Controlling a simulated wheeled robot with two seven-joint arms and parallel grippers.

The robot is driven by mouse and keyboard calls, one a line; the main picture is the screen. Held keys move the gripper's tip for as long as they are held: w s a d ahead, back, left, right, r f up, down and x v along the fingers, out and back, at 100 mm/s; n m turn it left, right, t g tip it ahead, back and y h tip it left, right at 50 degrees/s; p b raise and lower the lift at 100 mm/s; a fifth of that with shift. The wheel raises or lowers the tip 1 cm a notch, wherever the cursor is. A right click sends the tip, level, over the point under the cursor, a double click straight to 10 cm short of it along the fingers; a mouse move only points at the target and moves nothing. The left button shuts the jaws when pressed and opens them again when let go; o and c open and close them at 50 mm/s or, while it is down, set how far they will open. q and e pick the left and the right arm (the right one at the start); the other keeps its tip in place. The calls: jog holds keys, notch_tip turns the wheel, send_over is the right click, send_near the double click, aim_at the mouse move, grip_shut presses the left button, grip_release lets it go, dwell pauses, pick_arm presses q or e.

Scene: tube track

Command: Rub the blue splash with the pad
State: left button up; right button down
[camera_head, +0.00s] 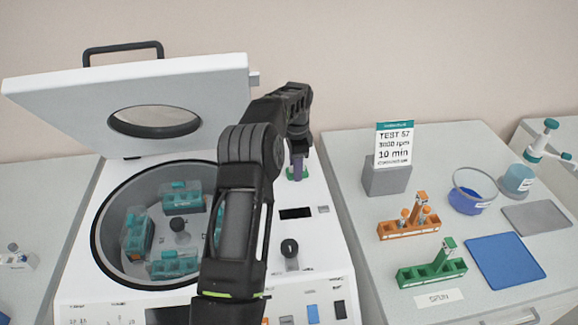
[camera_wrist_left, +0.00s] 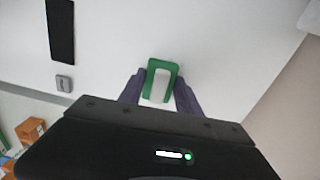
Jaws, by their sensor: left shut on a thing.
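My left gripper (camera_head: 297,160) comes down over the back right of the white centrifuge top (camera_head: 325,235). It is shut on the pad (camera_head: 291,175), a small green block with a pale middle. In the left wrist view the pad (camera_wrist_left: 154,82) sits between the two purple fingers, with the white surface behind it. I cannot tell whether the pad touches that surface. No blue splash shows clearly in either view; the pad, gripper or arm may hide it. My right gripper is not in view.
The centrifuge lid (camera_head: 215,85) stands open at the left, over a bowl (camera_head: 108,225) with teal tube holders. A knob (camera_head: 289,249) stands up from the top. On the right table are a sign (camera_head: 394,143), an orange rack (camera_head: 410,228), a green rack (camera_head: 432,272) and a blue mat (camera_head: 503,260).

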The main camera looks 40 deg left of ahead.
aim_at(307, 170)
pick_arm(q)
jog(key=shift+w+d, duration=0.15)
jog(key=shift+w+d+p, duration=0.3)
jog(key=shift+w+d, duration=0.05)
jog(key=shift+w, duration=0.05)
jog(key=shift+w+d, duration=0.6)
jog(key=shift+w, duration=0.25)
jog(key=shift+f, duration=0.15)
jog(key=shift+s+d, duration=0.1)
